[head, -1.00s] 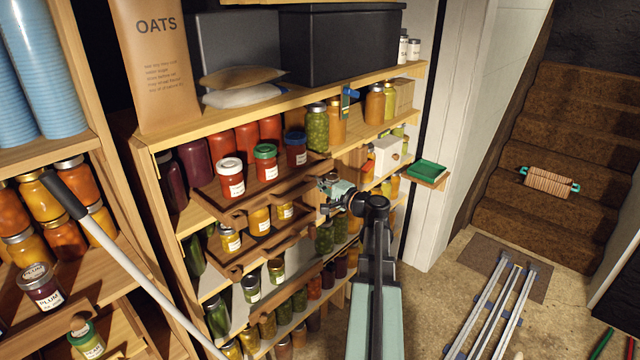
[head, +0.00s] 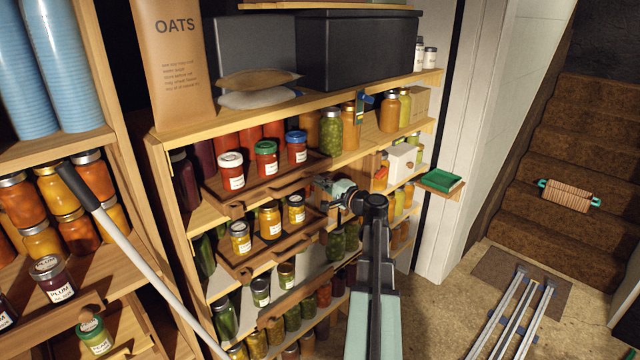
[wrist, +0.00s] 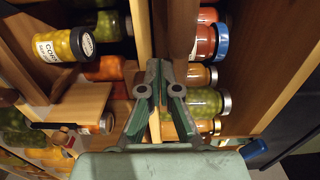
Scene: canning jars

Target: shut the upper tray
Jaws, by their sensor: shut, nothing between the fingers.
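The upper tray (head: 280,188) is brown wood and sticks out of the middle shelving unit. It carries three jars with white, green and blue lids. My gripper (head: 319,183) is shut and empty at the tray's right front end. In the wrist view, my fingertips (wrist: 163,78) lie close to the end of a dark wooden board (wrist: 177,30), which looks like the upper tray's front. Whether they touch it is hard to tell. A blue-lidded jar (wrist: 222,42) lies to the right of that board.
A lower tray (head: 285,240) with three yellow jars also sticks out, just below. A white box (head: 403,158) and a green tray (head: 441,181) on a small ledge are to the right of my gripper. A pale pole (head: 150,260) slants across the left front.

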